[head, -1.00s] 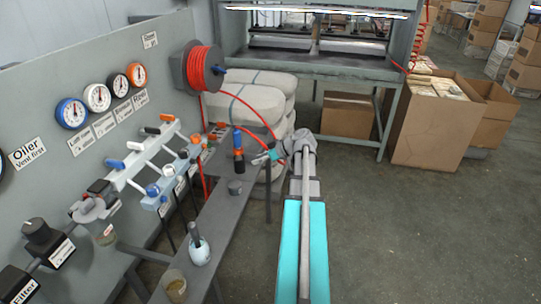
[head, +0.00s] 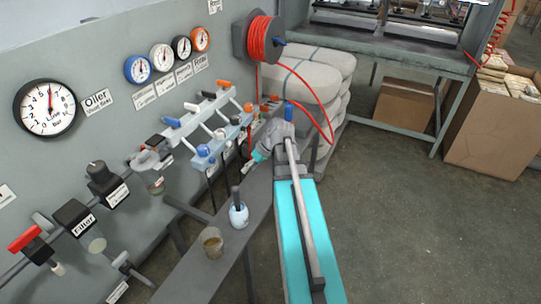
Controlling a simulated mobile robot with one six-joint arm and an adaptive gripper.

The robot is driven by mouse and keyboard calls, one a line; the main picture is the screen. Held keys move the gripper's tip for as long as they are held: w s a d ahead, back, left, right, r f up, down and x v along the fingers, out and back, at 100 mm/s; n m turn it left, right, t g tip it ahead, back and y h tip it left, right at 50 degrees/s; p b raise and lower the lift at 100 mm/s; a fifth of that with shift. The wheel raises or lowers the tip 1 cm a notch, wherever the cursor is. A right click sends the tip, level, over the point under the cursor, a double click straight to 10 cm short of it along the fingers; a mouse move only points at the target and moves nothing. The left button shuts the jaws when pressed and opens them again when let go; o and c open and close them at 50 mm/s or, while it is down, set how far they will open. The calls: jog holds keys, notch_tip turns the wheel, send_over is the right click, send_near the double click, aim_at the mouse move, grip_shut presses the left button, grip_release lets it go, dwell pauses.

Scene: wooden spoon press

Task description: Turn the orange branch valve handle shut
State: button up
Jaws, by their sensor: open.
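The manifold on the left panel carries a row of small coloured valve handles. The orange branch valve handle (head: 224,84) is at its far end, beyond the dark handle (head: 208,95), white handle (head: 190,107) and blue handle (head: 172,122). A lower row also has an orange piece (head: 248,107) at its far end. My gripper (head: 246,168) is open, below and to the right of the manifold, over the grey bench. It is apart from the orange handle and seems to hold nothing. Its fingertips are small in the picture.
The narrow bench (head: 222,250) holds a blue-white pot (head: 238,214) and a cup (head: 212,243). A red hose reel (head: 264,39) and hanging red hose are beyond the manifold. Stacked sacks (head: 305,78) stand behind my arm.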

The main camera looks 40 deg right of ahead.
jog(key=s+a+f+m+g+h, duration=0.1)
jog(key=s+a+g+h, duration=0.1)
jog(key=a, duration=0.8)
jog(key=s+a+f+m+g+h, duration=0.1)
jog(key=s+a+f+g+h, duration=0.1)
jog(key=a, duration=0.9)
jog(key=shift+s+a+h, duration=0.25)
jog(key=shift+s+h, duration=0.35)
jog(key=shift+s, duration=0.6)
jog(key=shift+s, duration=0.15)
